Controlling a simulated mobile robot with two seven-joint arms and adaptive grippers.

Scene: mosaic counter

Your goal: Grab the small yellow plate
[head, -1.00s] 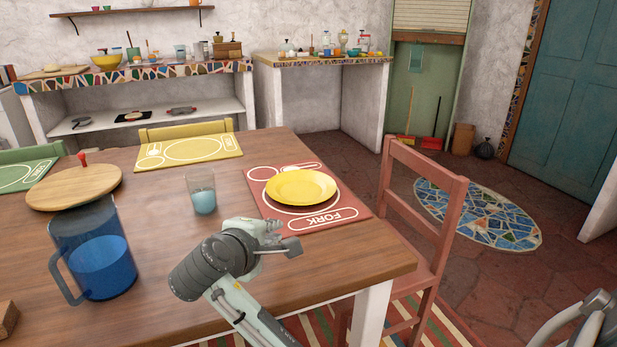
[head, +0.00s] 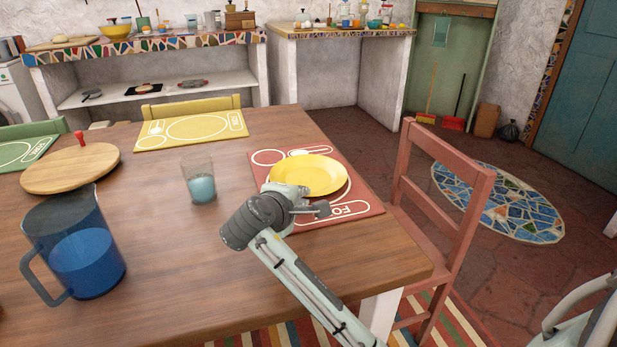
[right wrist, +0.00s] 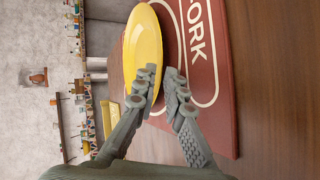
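The small yellow plate (head: 308,174) lies on the red placemat (head: 262,177) at the table's right end. My right gripper (head: 311,199) is at the plate's near edge, low over the placemat. In the right wrist view, the plate (right wrist: 143,50) lies just ahead of the fingertips (right wrist: 163,80). The fingers are apart with a narrow gap. One finger overlaps the plate's face and the other is on the placemat side, by the rim. I cannot tell whether they touch the plate. My left gripper is not in view.
A glass with blue liquid (head: 201,188) stands left of the placemat. A blue pitcher (head: 82,262) and a round wooden board (head: 70,168) are farther left. A red chair (head: 467,215) stands close at the table's right edge. The table's middle front is clear.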

